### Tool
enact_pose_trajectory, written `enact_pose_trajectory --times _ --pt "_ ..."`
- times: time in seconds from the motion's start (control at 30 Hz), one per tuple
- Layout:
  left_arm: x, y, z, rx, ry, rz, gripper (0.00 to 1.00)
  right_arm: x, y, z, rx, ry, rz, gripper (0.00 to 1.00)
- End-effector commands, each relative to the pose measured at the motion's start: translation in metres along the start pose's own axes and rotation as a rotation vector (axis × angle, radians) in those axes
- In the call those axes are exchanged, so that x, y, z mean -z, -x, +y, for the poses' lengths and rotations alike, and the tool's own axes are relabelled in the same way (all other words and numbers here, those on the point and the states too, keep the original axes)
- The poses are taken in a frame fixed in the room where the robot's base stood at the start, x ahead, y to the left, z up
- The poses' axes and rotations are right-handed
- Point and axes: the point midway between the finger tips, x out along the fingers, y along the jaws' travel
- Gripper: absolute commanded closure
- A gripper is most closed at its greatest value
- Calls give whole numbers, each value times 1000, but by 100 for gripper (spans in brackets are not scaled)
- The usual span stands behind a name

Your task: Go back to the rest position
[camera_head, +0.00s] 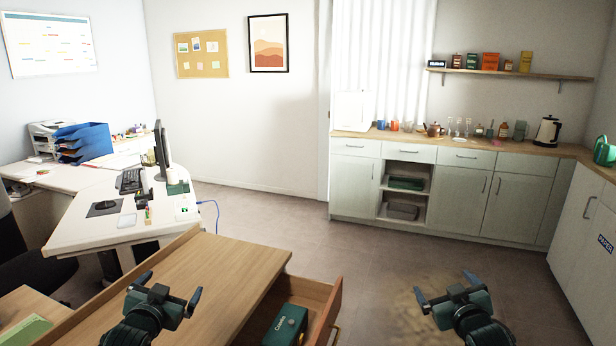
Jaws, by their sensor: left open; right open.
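My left gripper (168,287) is at the lower left, over the wooden desk top (215,270). Its two fingers are spread apart and nothing shows between them. My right gripper (444,287) is at the lower right, over the floor and to the right of the open drawer (333,312). Its fingers are also spread and empty. A dark green box (286,325) with pale lettering sits inside the drawer, apart from both grippers.
A white desk (90,215) with a monitor (161,150) and a blue tray stack (84,142) stands at the left. A counter (465,152) with cabinets runs along the back right, with a kettle (547,131).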

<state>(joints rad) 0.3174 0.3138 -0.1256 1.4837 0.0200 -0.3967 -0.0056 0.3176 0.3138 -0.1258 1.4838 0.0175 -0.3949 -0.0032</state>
Motion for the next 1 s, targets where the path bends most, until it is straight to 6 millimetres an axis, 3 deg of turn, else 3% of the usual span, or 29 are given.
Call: enact_pose_trajectory --times 0.03,0.17,0.3,0.5,0.6,0.77,1.0 --pt "-21 14 20 -31 5 -25 0 -21 14 -20 31 -4 -25 0" --pt "-70 59 72 -113 25 -87 0 -70 59 -72 114 -24 -88 0" --pt "-120 131 132 -213 71 -170 0 -121 131 -132 213 -71 -172 0" --pt "-160 239 192 -320 162 -285 0 -160 240 -192 321 -163 -287 0" --pt "-167 277 208 -348 200 -326 0 -167 277 -208 349 -200 -329 0" --pt "-169 307 218 -369 232 -359 0 -169 307 -218 369 -232 -362 0" --pt "-169 311 220 -372 236 -364 0 -169 311 -219 372 -236 -367 0"
